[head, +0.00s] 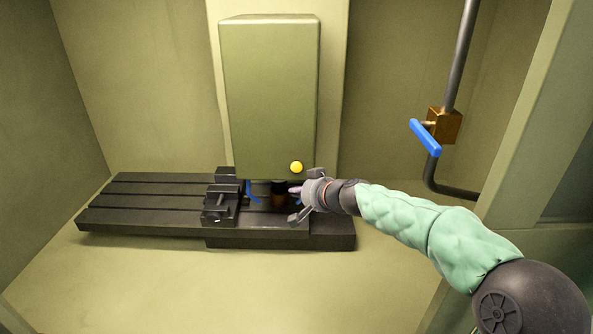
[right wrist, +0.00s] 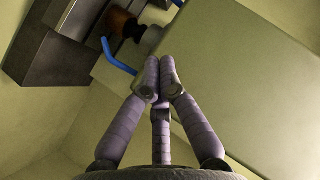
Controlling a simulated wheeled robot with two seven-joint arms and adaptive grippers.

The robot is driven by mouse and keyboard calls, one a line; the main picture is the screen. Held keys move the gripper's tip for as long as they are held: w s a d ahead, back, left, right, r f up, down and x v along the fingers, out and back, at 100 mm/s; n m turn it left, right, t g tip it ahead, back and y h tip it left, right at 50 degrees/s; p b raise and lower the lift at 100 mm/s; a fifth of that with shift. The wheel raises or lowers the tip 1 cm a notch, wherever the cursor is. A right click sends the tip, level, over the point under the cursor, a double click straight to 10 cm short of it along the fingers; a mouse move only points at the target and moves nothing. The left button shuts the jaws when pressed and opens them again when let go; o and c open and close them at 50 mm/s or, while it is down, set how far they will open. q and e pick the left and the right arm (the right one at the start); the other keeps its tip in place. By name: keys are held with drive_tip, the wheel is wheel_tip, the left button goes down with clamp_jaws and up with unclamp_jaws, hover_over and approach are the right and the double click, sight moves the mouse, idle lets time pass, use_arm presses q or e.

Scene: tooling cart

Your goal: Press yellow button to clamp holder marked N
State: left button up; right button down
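The yellow button (head: 296,167) is on the lower front of the green machine head (head: 268,95). My right gripper (head: 293,190) is just below the button and apart from it in the head view. In the right wrist view its fingertips (right wrist: 160,78) are together, with nothing seen between them. A brown and black holder (head: 279,196) is under the machine head, partly hidden behind my gripper. It also shows in the right wrist view (right wrist: 124,24), below a grey spindle (right wrist: 150,38). No N mark can be read. My left gripper is not in view.
A dark slotted machine table (head: 145,203) with a vise (head: 221,205) lies under the head. Blue bent nozzles (head: 252,192) flank the spindle. A blue valve handle (head: 425,138) is on a pipe at right. The enclosure floor in front is clear.

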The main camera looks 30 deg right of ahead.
drive_tip(key=p, duration=0.3)
approach(293, 171)
wheel_tip(293, 171, down, 3)
drive_tip(key=w+a, duration=0.3)
drive_tip(key=shift+w+d, duration=0.6)
drive_tip(key=shift+w, duration=0.15)
idle(0.8)
drive_tip(key=shift+w+d, duration=0.25)
drive_tip(key=shift+w, duration=0.1)
drive_tip(key=shift+w+d, duration=0.2)
drive_tip(key=shift+w, duration=0.15)
idle(0.8)
drive_tip(key=shift+s+a+b, duration=0.1)
drive_tip(key=shift+s+b, duration=0.05)
drive_tip(key=shift+b, duration=0.25)
drive_tip(key=shift+s+a+b, duration=0.35)
drive_tip(key=shift+s, duration=0.25)
